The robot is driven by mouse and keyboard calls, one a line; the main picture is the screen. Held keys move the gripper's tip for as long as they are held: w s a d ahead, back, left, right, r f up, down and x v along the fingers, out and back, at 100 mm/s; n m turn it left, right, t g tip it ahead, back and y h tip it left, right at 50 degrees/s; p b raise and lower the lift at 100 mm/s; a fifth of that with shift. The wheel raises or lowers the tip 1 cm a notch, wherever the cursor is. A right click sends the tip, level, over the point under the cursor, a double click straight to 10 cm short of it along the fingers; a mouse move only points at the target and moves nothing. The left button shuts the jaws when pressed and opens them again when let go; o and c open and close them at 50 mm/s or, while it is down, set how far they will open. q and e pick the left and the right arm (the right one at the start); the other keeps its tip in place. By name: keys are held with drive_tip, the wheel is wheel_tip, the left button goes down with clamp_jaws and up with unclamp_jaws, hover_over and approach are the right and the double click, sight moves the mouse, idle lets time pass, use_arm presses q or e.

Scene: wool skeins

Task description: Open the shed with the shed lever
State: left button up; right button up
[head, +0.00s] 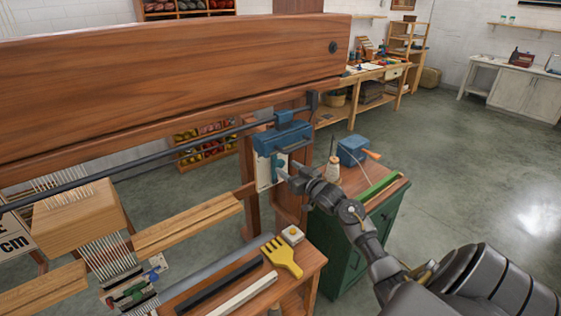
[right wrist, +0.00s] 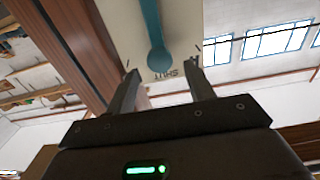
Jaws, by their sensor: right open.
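The shed lever is blue with a rounded end; it shows in the right wrist view (right wrist: 156,45) and, small, in the head view (head: 279,163). It lies along a pale plate (right wrist: 181,35) on the loom's wooden post, its rounded end close to the upside-down word SHUT. My right gripper (right wrist: 163,72) is open, its fingertips either side of the lever's end in the picture; I cannot tell whether they touch it. In the head view the right gripper (head: 288,177) is at the plate. My left gripper is not in view.
A blue housing (head: 282,138) sits just above the plate on a dark rod. A wooden side table (head: 243,299) holds a yellow comb (head: 283,257) and bars below the gripper. A green cabinet (head: 352,238) stands to the right. Open floor lies beyond.

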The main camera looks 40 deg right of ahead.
sight(282, 164)
drive_tip(key=shift+w+p, duration=0.45)
drive_tip(key=shift+w, duration=2.15)
clamp_jaws()
